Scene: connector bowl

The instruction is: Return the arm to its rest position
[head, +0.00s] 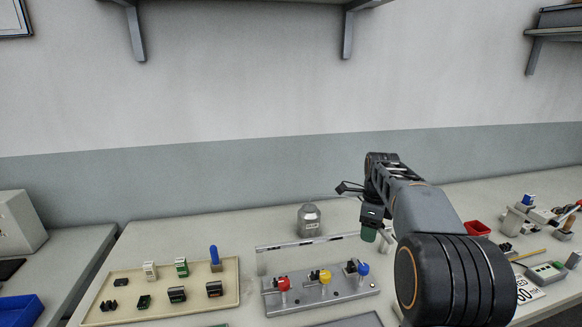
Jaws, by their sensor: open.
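My arm reaches in from the lower right of the head view, over the bench. My gripper (368,222) hangs above the bench, behind the grey fixture plate. It is open; its fingertips are small and partly hidden by the arm. A dark green piece shows at its lower end; I cannot tell whether it is part of the gripper. The grey fixture plate (325,297) carries a red, a yellow and a blue knob with small dark connectors.
A beige tray (190,306) with several connectors lies at left. A grey canister (309,220) stands behind a clear upright panel (275,259). A red bin (477,229) and small devices crowd the right. A blue bin (20,309) is at far left. Shelves hang on the wall above.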

